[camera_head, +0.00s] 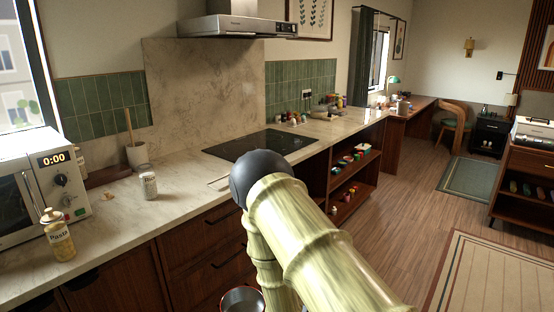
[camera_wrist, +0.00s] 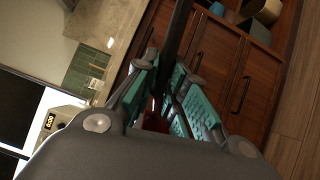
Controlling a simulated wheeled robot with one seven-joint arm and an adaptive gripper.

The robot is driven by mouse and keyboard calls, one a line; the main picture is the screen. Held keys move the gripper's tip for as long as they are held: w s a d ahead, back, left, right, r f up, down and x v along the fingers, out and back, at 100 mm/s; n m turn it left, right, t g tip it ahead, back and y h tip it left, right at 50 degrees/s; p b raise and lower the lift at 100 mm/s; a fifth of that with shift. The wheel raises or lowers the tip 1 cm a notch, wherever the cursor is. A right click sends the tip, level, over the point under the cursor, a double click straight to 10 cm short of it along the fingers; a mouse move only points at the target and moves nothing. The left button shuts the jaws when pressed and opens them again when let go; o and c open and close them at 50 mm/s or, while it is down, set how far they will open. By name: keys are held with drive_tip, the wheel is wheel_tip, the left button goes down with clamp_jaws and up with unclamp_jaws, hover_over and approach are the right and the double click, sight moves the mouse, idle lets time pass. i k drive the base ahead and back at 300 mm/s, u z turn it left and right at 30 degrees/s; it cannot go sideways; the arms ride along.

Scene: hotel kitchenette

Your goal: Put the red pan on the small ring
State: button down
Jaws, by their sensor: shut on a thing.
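The red pan (camera_head: 242,299) shows at the bottom edge of the head view, with a thin red rim and a grey inside. It is low in front of the drawers, beside my arm, and cut off by the frame. The black hob (camera_head: 260,144) is set in the counter; its rings cannot be told apart, so I cannot pick out the small ring. In the wrist view my gripper (camera_wrist: 168,74), with teal pads, is shut on a dark bar (camera_wrist: 178,35), which looks like the pan's handle. My gripper is hidden in the head view.
On the counter (camera_head: 185,180) stand a microwave (camera_head: 35,190), a pasta jar (camera_head: 58,236), a white rice can (camera_head: 148,183) and a utensil pot (camera_head: 137,155). Small bottles and jars (camera_head: 303,116) stand beyond the hob. A range hood (camera_head: 238,22) hangs above. Open shelves (camera_head: 352,180) lie right of the hob.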

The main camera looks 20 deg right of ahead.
sight(275, 133)
drive_tip(key=z, duration=0.55)
drive_tip(key=i, duration=0.6)
drive_tip(key=z, duration=0.95)
drive_tip(key=i, duration=1.15)
drive_tip(key=u, duration=0.65)
drive_tip(key=i, duration=0.65)
drive_tip(key=u, duration=0.5)
